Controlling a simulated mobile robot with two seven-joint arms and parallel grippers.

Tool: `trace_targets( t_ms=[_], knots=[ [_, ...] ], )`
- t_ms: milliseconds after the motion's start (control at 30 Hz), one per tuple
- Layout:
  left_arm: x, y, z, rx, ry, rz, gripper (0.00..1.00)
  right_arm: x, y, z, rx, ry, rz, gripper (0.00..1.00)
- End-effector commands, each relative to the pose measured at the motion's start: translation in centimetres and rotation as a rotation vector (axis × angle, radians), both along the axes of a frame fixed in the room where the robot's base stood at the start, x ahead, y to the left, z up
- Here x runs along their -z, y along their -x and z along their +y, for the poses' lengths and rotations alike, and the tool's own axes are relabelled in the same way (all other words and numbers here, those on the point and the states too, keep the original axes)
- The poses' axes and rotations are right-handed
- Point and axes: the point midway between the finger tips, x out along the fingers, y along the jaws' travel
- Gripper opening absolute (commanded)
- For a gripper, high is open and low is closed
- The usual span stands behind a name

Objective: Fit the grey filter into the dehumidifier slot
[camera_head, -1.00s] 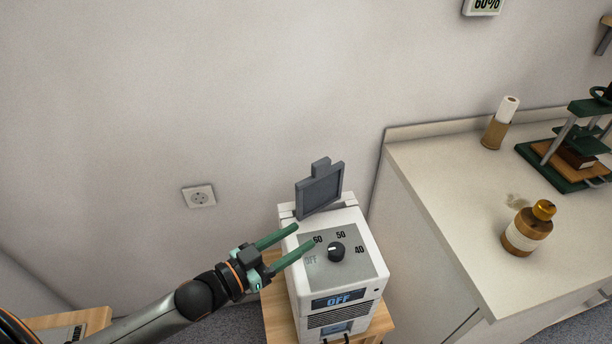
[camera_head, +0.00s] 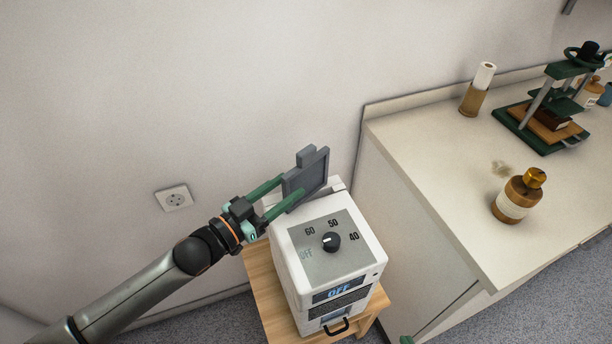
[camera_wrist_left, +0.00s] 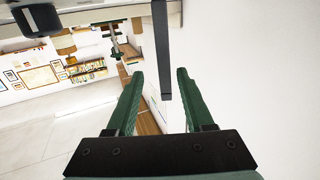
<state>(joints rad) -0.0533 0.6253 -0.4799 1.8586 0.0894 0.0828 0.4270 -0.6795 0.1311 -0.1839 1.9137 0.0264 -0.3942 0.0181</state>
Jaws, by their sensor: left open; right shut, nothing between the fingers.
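The grey filter (camera_head: 308,182) is a thin dark panel with a tab on top. It stands on edge at the back of the white dehumidifier (camera_head: 367,246); its lower edge is partly hidden, so I cannot tell how it sits in the slot. My left gripper (camera_head: 292,186) is open, its green fingers reaching to the filter's left side. In the left wrist view the filter (camera_wrist_left: 162,50) appears edge-on as a dark bar, ahead of and between the open fingertips (camera_wrist_left: 160,74). Only a green tip of my right gripper (camera_head: 406,340) shows at the bottom edge.
The dehumidifier stands on a wooden stool (camera_head: 266,292), with its dial (camera_head: 331,242) on top. A white counter (camera_head: 420,160) to the right carries a brown bottle (camera_head: 517,198), a paper roll (camera_head: 478,90) and a green press (camera_head: 552,110). The wall is close behind.

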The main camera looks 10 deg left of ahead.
Motion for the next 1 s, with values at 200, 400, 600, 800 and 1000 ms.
trace_targets(
  t_ms=[200,400,600,800,1000],
  knots=[
    [0.0,-1.5,-1.0,0.0,0.0,0.0,0.53,0.0,0.0,0.0,0.0,0.0,0.001,0.0],
    [-0.1,-3.0,-1.6,-0.001,0.001,-0.001,0.53,-0.2,0.0,0.0,0.0,0.0,0.001,0.0],
    [0.0,-5.4,-2.9,0.0,0.001,-0.001,0.53,-0.3,0.0,0.0,0.0,0.0,0.001,0.0],
    [0.1,-6.2,-3.5,0.0,-0.001,0.001,0.53,-0.3,0.0,0.0,0.0,0.0,0.001,0.0],
    [0.1,-6.2,-3.4,0.0,-0.001,0.001,0.49,-0.3,0.0,0.0,-0.001,0.001,0.0,0.0]
  ],
)
